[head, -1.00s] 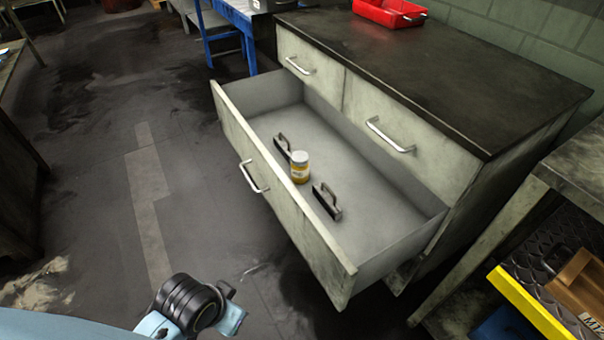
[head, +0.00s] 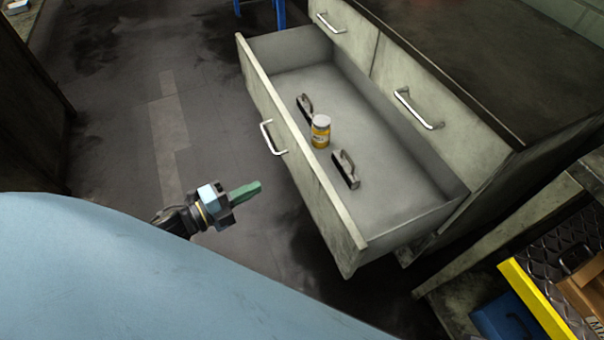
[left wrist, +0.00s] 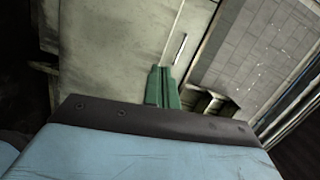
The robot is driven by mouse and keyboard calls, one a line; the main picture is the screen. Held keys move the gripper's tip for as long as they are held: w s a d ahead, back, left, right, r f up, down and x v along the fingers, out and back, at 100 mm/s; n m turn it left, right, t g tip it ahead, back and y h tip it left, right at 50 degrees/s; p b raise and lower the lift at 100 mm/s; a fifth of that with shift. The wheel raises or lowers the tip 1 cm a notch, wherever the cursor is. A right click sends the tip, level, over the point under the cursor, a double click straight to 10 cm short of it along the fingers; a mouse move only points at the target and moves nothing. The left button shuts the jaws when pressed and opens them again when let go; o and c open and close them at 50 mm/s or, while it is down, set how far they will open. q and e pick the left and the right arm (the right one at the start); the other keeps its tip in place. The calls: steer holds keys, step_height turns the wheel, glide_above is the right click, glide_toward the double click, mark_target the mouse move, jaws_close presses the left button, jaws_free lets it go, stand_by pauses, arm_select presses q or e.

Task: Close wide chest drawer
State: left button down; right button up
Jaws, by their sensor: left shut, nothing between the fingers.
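The wide chest drawer (head: 318,192) stands pulled far out of the grey chest in the head view, its front panel facing my left arm. A metal bar handle (head: 270,138) is on that front. Inside the drawer lie two dark-handled tools (head: 346,170) and a yellow jar with a white lid (head: 320,131). My left gripper (head: 254,188) is shut and empty, in front of the drawer face and apart from it in the head view. In the left wrist view its green fingers (left wrist: 161,88) point toward a pale panel. My right gripper is not in view.
The chest's dark top (head: 470,70) and two closed upper drawers with handles (head: 418,108) are behind the open drawer. A bench with a yellow-edged tray (head: 540,310) stands at the right. The floor left of the drawer is clear.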

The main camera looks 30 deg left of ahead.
arm_select(q)
steer(key=s+m+g+h, duration=0.1)
steer(key=s+m+h, duration=0.1)
steer(key=m, duration=0.1)
steer(key=h+b, duration=0.1)
steer(key=b, duration=0.1)
glide_toward(314, 172)
steer(key=shift+m, duration=0.3)
steer(key=x, duration=0.5)
steer(key=shift+w+d, duration=0.2)
steer(key=shift+d, duration=0.05)
steer(key=shift+w+d+r, duration=0.1)
steer(key=shift+w+d, duration=0.3)
steer(key=shift+w, duration=0.05)
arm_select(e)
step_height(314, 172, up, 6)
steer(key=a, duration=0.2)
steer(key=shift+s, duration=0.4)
arm_select(q)
steer(key=shift+w, duration=0.1)
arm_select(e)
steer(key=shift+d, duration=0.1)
